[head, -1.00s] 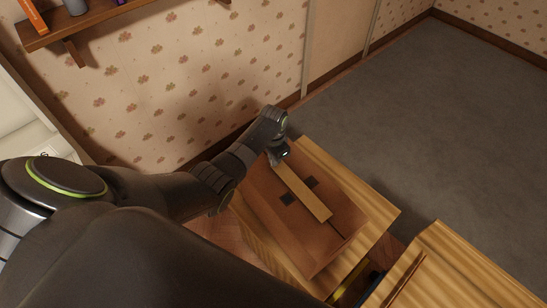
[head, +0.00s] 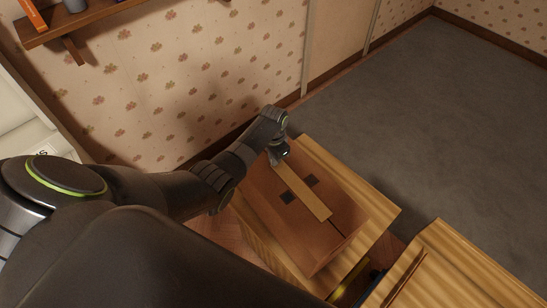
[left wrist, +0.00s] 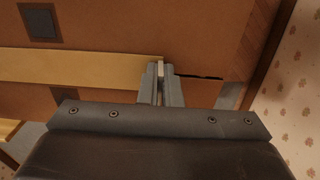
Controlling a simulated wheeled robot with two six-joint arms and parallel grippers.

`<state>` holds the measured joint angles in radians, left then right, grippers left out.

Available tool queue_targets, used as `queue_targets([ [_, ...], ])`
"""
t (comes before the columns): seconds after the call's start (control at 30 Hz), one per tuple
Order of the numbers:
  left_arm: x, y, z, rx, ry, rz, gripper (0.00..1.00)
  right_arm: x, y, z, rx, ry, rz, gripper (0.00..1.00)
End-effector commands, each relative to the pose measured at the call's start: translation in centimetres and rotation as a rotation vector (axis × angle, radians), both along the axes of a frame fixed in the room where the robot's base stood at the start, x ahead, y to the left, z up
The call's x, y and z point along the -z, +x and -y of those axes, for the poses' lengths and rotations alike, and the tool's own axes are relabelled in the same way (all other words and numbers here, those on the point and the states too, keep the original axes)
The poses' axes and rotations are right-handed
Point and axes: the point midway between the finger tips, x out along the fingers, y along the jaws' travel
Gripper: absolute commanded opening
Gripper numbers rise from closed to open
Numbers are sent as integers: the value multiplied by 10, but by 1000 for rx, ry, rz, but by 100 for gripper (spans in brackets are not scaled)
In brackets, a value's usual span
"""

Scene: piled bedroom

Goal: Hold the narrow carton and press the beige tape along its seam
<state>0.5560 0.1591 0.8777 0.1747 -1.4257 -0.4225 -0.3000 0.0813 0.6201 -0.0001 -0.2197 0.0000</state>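The narrow carton (head: 262,200), brown with two dark square patches, lies on a striped wooden surface (head: 378,238). The beige tape (head: 306,196) lies as a straight strip along the middle of its top. A dark bit of seam shows beyond the tape's near end. My left gripper (head: 281,157) points down at the tape's far end. In the left wrist view the fingers (left wrist: 160,72) are together at the end of the tape (left wrist: 80,66), seemingly touching it, with a dark seam slit beside them on the carton (left wrist: 110,28). My right gripper is out of view.
A second striped wooden piece (head: 460,275) stands at the lower right, with a dark gap between. The papered wall (head: 190,85) and a shelf (head: 100,14) are behind on the left. Grey carpet (head: 440,120) is open at the right.

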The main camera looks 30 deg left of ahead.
Motion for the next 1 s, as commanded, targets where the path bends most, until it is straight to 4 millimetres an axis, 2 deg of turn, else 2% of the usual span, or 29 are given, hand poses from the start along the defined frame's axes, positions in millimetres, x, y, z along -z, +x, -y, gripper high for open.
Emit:
queue_targets([
  [0.43, 0, 0, 0, 0, 0, 0, 0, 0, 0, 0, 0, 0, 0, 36],
  [0.5, 0, 0, 0, 0, 0, 0, 14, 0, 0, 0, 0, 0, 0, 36],
  [0.63, 0, 0, 0, 0, 0, 0, 30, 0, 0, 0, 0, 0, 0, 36],
  [1.0, -4, 0, 0, 0, 0, 1, 30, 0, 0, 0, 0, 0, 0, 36],
])
